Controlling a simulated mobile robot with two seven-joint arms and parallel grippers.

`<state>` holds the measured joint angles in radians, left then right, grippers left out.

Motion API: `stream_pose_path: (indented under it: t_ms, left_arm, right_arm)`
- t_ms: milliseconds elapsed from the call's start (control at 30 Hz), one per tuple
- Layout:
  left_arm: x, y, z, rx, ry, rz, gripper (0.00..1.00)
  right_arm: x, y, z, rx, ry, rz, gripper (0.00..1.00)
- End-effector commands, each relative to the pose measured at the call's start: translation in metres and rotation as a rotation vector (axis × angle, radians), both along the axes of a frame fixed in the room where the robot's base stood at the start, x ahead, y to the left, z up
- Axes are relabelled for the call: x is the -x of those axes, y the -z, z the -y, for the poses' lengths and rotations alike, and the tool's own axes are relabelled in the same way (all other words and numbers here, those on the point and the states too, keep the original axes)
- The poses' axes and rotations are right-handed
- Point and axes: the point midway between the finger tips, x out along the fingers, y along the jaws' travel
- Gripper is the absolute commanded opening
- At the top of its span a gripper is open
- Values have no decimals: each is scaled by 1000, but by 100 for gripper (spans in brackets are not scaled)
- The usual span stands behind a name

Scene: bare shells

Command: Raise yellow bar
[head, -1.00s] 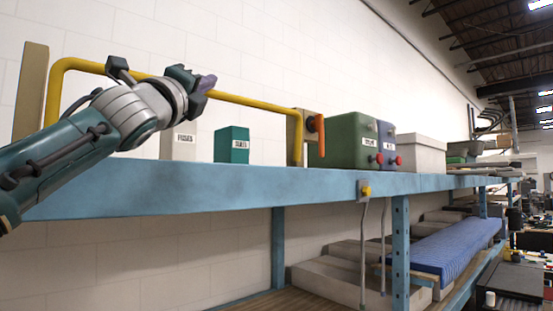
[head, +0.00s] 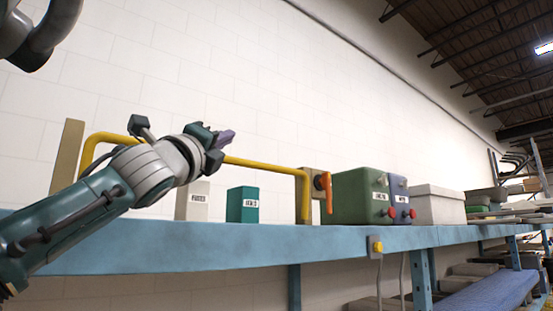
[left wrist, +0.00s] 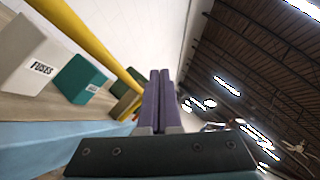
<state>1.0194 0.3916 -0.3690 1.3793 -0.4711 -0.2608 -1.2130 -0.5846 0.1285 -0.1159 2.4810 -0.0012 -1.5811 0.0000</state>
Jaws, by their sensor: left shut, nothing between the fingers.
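The yellow bar (head: 265,167) is a bent tube above the blue shelf. Its long top slopes down to the right, and its right leg comes down to the shelf by an orange handle (head: 326,190). My left gripper (head: 226,140) is in front of the bar's top, hiding part of it. Its purple fingers are shut with nothing between them. In the left wrist view the shut fingers (left wrist: 160,95) point away, with the bar (left wrist: 92,42) running to their left, outside them. I cannot tell whether the gripper touches the bar. My right gripper is not in view.
A blue shelf edge (head: 230,252) runs across below the bar. A fuses box (head: 198,203), a teal box (head: 243,205), a green box (head: 352,200) and a pale box (head: 438,206) stand on it. A tan post (head: 67,157) stands at left. The wall above is bare.

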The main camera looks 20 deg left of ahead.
Motion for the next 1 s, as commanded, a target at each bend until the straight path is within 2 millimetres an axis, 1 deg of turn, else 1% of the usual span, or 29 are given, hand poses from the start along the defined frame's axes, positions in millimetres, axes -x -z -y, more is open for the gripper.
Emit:
stream_pose_path:
  t_ms: [33, 67, 300, 500, 700, 1000]
  left_arm:
    - [8, 4, 1, -7, 2, 2, 0]
    - [12, 5, 3, -8, 4, -1, 0]
    - [53, 2, 8, -4, 4, 2, 0]
    - [77, -1, 11, -3, 5, 0, 0]
    - [84, -3, 12, -2, 4, -4, 0]
    - [84, -3, 12, -2, 4, -4, 0]
  right_arm:
    - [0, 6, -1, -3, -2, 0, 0]
    - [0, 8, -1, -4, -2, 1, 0]
    - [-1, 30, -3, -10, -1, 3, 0]
    - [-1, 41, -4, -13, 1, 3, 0]
    - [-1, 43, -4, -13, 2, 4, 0]
    - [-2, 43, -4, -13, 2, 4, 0]
